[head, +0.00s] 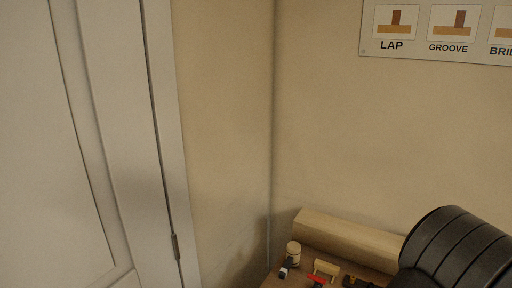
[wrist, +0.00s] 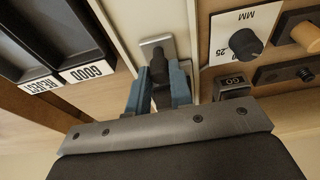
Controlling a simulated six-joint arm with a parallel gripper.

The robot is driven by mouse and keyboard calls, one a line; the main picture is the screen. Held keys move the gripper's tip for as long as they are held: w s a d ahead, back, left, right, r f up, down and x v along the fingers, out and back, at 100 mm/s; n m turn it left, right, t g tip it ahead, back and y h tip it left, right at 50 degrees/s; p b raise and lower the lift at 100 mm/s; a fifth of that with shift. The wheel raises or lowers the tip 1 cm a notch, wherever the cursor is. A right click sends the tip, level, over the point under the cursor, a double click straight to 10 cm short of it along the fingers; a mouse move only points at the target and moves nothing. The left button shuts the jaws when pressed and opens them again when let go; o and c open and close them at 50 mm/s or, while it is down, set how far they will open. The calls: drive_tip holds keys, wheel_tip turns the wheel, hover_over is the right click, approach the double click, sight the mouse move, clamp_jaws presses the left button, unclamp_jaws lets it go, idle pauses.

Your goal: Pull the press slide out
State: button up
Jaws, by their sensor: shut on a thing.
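My gripper (wrist: 160,90), with blue fingers, is in the wrist view. Its fingers are closed around a dark upright handle (wrist: 157,66). The handle stands on a grey metal plate (wrist: 150,43) fixed to a pale strip (wrist: 127,22); I take it to be the press slide's handle. The lower part of the handle is hidden between the fingers. The head view shows neither the gripper nor the handle.
Black trays (wrist: 50,35) labelled GOOD and REJECT lie left of the handle. A dial knob (wrist: 245,44), an orange-brown peg (wrist: 305,37) and a small dark block (wrist: 232,88) sit close on the right. The head view shows a wooden beam (head: 345,237) and small items on a bench.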

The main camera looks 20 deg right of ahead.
drive_tip(key=shift+a+f, duration=0.1)
drive_tip(key=shift+s+a+g+y, duration=0.8)
drive_tip(key=shift+s+a, duration=0.35)
drive_tip(key=shift+s, duration=0.05)
drive_tip(key=shift+s+a, duration=1.25)
drive_tip(key=shift+s+a, duration=0.5)
drive_tip(key=o, duration=0.7)
